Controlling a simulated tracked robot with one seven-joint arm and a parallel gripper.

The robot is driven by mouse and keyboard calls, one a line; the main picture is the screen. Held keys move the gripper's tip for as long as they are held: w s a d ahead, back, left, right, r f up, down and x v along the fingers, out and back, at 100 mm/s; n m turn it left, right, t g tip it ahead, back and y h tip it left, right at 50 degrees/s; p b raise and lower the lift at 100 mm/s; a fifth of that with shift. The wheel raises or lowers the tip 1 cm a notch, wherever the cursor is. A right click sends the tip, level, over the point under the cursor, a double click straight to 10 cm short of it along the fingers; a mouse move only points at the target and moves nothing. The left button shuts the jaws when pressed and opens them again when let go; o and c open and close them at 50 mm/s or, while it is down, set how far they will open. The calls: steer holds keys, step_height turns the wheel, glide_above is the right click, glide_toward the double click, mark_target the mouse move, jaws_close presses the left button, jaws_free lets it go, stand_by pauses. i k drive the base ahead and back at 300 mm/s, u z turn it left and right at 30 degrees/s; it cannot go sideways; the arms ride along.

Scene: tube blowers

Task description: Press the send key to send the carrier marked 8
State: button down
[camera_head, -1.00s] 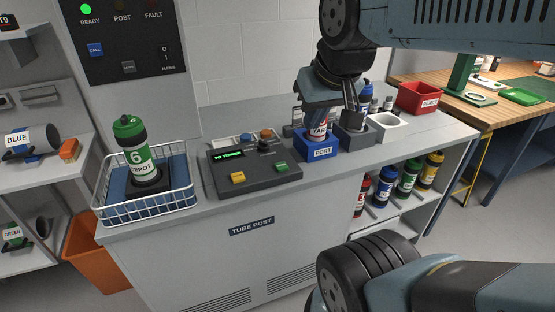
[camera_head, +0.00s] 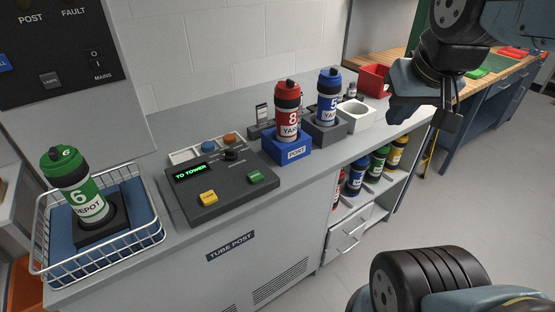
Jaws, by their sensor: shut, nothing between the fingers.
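The red carrier marked 8 (camera_head: 288,112) stands upright in the blue holder labelled PORT (camera_head: 286,150). The dark control panel (camera_head: 215,182) is left of it, with a lit display reading TO TOWER (camera_head: 194,172). The panel has a yellow key (camera_head: 208,198), a green key (camera_head: 256,176) and a dark knob (camera_head: 231,155). The key lettering is too small to read. My gripper (camera_head: 443,138) is shut and empty, fingers pointing down, to the right of the carriers and apart from them and the panel.
A blue carrier marked 5 (camera_head: 327,99) stands in a grey holder (camera_head: 325,130) just right of carrier 8. A green carrier marked 6 (camera_head: 83,187) stands in a wire basket (camera_head: 150,237) at left. A white cup-like holder (camera_head: 357,115) and red bin (camera_head: 374,79) are farther right.

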mark_target(256, 176)
steer(key=z, duration=0.85)
steer(key=k, duration=1.45)
steer(key=u, duration=1.7)
steer(key=i, duration=1)
steer(key=u, duration=0.05)
